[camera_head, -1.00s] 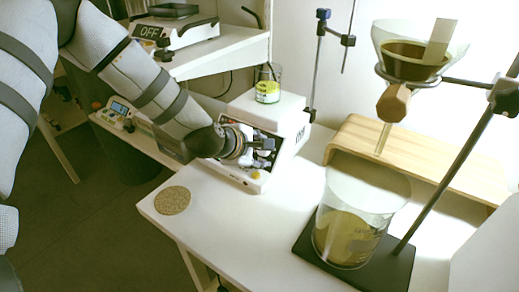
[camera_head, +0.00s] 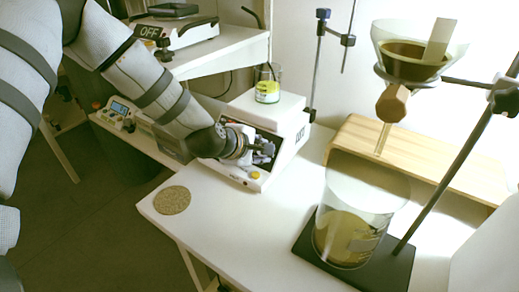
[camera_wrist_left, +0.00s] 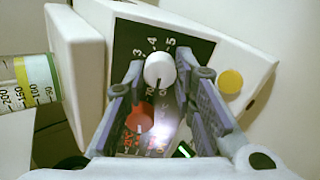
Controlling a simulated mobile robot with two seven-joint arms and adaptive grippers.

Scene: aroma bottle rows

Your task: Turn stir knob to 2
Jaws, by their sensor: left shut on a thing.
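A white hot plate stirrer (camera_head: 287,108) stands on the white table. In the left wrist view its dark panel carries a white knob (camera_wrist_left: 159,67) with the numbers 3, 4 and 5 beyond it. A dark mark on this knob points down, toward my palm. A red knob (camera_wrist_left: 139,117) sits nearer to my palm. My left gripper (camera_head: 266,150) is at the panel, shut on the white knob, with its fingers (camera_wrist_left: 160,72) on either side. In the head view the gripper hides the knobs. My right gripper is not in view.
A beaker (camera_head: 267,90) with yellow-green liquid stands on the stirrer. A yellow button (camera_wrist_left: 231,81) is beside the panel. A cork mat (camera_head: 172,200) lies at the table's front left. A large beaker (camera_head: 350,225) and funnel stand (camera_head: 397,265) are at right.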

